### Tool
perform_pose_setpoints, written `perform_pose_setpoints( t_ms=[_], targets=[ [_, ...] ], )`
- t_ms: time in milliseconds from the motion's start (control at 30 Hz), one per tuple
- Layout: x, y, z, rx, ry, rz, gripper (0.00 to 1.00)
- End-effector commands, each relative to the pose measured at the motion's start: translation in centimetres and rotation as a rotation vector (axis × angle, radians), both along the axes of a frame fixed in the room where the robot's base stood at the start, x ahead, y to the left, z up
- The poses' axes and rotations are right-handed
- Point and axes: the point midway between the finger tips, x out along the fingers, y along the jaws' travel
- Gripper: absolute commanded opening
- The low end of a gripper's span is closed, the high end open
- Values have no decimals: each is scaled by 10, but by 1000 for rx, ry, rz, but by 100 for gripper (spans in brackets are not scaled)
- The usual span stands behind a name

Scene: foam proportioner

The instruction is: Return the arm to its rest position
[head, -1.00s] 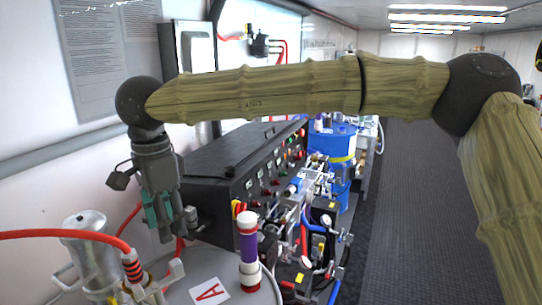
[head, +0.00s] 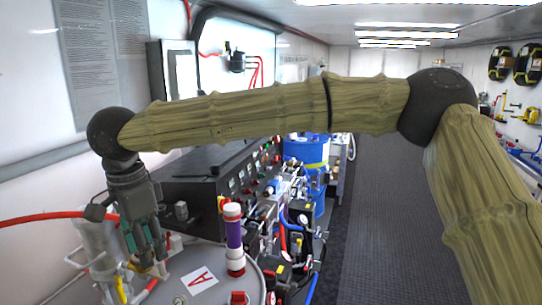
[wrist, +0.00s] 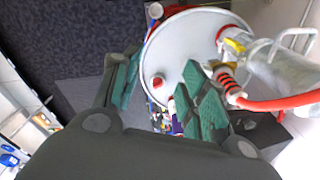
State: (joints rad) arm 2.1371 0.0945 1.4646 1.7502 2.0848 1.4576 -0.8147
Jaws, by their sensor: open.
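My arm (head: 250,112) stretches across the head view, wood-textured with black joints. My gripper (head: 150,258) hangs down at its left end, over the grey drum top with the "A" label (head: 200,279). In the wrist view the two green-padded fingers (wrist: 160,88) stand apart with nothing between them. The round drum lid (wrist: 168,62) lies below and beyond the fingers. In the head view the gripper partly hides the silver cylinder (head: 97,245) behind it.
A purple-and-white tube (head: 234,240) stands on the drum, right of the gripper. A red hose (head: 50,217) runs in from the left. A black control panel (head: 205,178) and a blue drum (head: 308,155) stand behind. The dark floor (head: 375,200) at right is open.

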Motion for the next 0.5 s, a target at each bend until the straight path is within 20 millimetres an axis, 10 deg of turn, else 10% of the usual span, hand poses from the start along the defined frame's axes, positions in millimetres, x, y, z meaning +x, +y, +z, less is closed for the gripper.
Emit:
perform_pose_setpoints(
  t_ms=[500],
  targets=[
    [56, -44, -132, -102, -183, -43, 43]
  ],
)
